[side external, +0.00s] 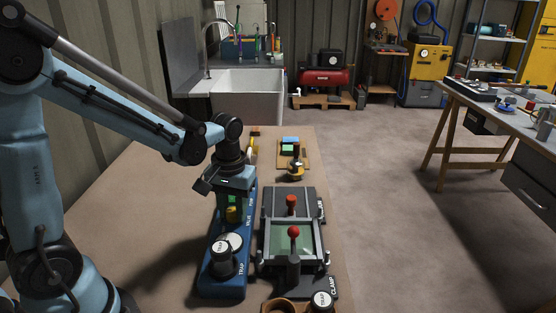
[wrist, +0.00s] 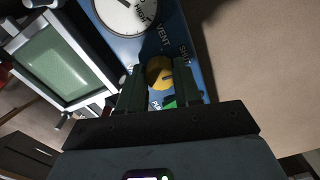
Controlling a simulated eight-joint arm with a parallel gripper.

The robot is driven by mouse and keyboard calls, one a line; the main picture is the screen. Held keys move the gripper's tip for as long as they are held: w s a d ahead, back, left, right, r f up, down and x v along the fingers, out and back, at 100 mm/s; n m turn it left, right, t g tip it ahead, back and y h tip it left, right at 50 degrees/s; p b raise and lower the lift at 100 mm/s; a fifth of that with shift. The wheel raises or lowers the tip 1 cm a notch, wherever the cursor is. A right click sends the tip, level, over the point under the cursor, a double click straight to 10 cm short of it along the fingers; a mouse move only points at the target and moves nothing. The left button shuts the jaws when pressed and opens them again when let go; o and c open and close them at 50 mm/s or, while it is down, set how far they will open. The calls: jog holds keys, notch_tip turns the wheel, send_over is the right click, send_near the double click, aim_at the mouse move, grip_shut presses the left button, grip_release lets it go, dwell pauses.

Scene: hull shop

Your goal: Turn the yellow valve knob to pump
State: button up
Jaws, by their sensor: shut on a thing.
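The yellow valve knob (wrist: 158,70) sits on a blue panel (wrist: 178,28), between the two dark green fingers of my gripper (wrist: 159,88) in the wrist view. My gripper is shut on the knob from above. In the side view, a little yellow of the knob (side external: 232,215) shows below my gripper (side external: 234,204). The labels "VENT" and "SHUT" are readable near the knob in the wrist view; another label is partly hidden by my gripper. Which label the knob points to, I cannot tell.
A white dial (wrist: 128,12) is on the same panel. A black trap with a white cap (side external: 221,256) stands at the panel's near end. A framed green clamp plate (side external: 292,243) with red-topped handles lies close to the right. The bench (side external: 165,200) is clear on the left.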

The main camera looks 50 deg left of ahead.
aim_at(233, 212)
jog(key=m, duration=0.5)
jog(key=shift+m, duration=0.3)
jog(key=m, duration=0.5)
jog(key=shift+m, duration=0.3)
jog(key=o, duration=1)
jog(key=shift+o, duration=0.2)
jog(key=shift+r, duration=0.15)
notch_tip(233, 212, up, 12)
jog(key=shift+s+d, duration=0.15)
